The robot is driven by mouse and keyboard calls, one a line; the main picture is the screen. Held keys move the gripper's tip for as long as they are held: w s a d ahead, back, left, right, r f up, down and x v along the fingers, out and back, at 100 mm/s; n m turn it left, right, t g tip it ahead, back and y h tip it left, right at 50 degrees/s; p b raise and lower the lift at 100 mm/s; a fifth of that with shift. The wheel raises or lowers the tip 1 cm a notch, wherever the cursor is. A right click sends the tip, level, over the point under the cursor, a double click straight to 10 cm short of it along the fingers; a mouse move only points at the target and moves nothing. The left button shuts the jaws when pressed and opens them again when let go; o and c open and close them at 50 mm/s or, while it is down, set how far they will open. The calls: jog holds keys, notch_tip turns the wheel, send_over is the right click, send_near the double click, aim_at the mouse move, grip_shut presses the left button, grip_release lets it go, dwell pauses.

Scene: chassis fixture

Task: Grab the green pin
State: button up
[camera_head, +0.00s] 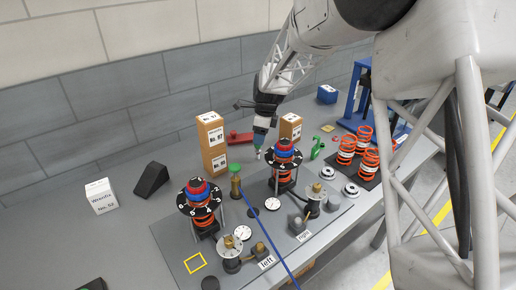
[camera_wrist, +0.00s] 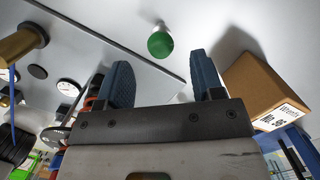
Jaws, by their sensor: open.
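The green pin (camera_head: 235,168) shows its round green top in the head view, close to a brass cylinder (camera_head: 236,187). In the wrist view the green pin (camera_wrist: 160,44) stands apart from other things, beyond and roughly between my fingertips, on the grey surface. My gripper (camera_head: 258,152) is above the table, to the right of the pin in the head view. In the wrist view my gripper (camera_wrist: 159,66) has its two blue fingers spread with nothing between them. The pin's lower part is mostly hidden by its top.
A box (camera_wrist: 262,88) stands close to the right finger. Tall boxes (camera_head: 212,143) stand behind the pin. Spring units with black dials (camera_head: 199,203) stand in front. A blue cable (camera_head: 268,240) runs from the brass cylinder. A green clamp-like part (camera_head: 317,149) lies right.

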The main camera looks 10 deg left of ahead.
aim_at(258, 147)
jog(key=shift+f, duration=0.25)
jog(key=shift+w+a+f, duration=0.1)
jog(key=shift+a+f, duration=0.15)
jog(key=shift+f, duration=1.1)
jog(key=shift+a+f, duration=0.2)
jog(key=shift+f, duration=1.1)
jog(key=c, duration=1)
jog(key=shift+r, duration=0.15)
jog(key=shift+r, duration=4.95)
